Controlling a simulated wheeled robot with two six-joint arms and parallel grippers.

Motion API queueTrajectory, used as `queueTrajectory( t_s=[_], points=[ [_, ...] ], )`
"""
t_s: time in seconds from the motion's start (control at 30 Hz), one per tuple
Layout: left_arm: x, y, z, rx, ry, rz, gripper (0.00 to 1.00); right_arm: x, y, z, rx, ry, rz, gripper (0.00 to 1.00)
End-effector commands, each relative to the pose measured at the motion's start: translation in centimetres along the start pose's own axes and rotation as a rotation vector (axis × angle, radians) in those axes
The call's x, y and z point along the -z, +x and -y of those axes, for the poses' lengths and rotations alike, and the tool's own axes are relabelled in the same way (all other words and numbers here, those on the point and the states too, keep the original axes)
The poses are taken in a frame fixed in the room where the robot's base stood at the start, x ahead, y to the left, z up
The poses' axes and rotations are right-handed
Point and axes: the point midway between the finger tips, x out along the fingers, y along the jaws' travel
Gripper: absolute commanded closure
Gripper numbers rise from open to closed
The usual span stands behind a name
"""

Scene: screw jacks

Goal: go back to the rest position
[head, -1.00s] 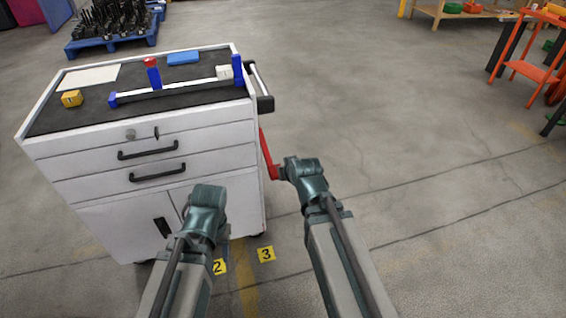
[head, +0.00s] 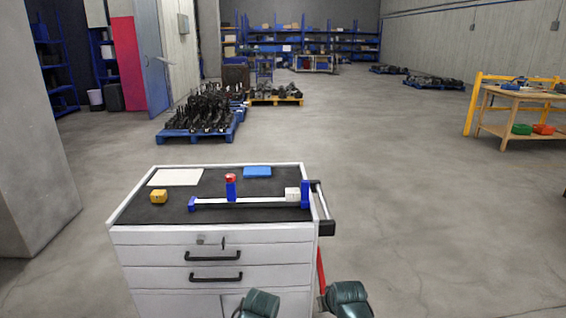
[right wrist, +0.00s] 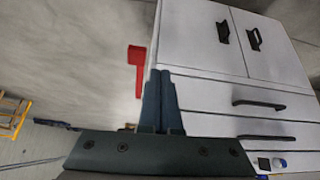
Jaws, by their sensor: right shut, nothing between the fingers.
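My right gripper (right wrist: 161,76) shows in the right wrist view with its two dark fingers together and nothing between them. Its fingers are in front of the white cart (right wrist: 200,40), close to one edge in the picture; I cannot tell whether they touch it. In the head view only the top of my right arm's end shows at the bottom, near the cart's right side. Part of my left arm shows in front of the cart's lower front. My left gripper's fingers are out of view.
The cart's dark top (head: 225,182) holds a blue and white fixture (head: 250,201) with a red-topped post, a yellow block (head: 158,196), a blue block (head: 257,172) and a pale sheet (head: 175,177). A red part (head: 320,268) is beside the cart. Floor to the right is clear.

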Motion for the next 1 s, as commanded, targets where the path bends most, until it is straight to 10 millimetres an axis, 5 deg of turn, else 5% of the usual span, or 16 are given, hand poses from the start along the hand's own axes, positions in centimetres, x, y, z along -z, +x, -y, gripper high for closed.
queueTrajectory(
  t_s=[0.03,0.1,0.5,0.7,1.0],
  points=[
    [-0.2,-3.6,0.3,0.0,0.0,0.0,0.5,0.9,-3.1,1.4,0.011,-0.024,0.056,1.0],
    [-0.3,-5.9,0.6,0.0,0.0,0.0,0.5,0.4,-5.1,2.8,0.018,-0.051,0.135,1.0],
    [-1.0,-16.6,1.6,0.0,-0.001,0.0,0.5,-2.2,-17.3,8.1,-0.002,-0.193,0.53,1.0],
    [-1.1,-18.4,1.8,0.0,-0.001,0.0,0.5,-3.0,-20.0,8.8,-0.021,-0.224,0.618,1.0],
    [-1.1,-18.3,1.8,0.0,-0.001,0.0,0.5,-3.3,-20.2,8.9,-0.025,-0.228,0.633,1.0]
  ],
)
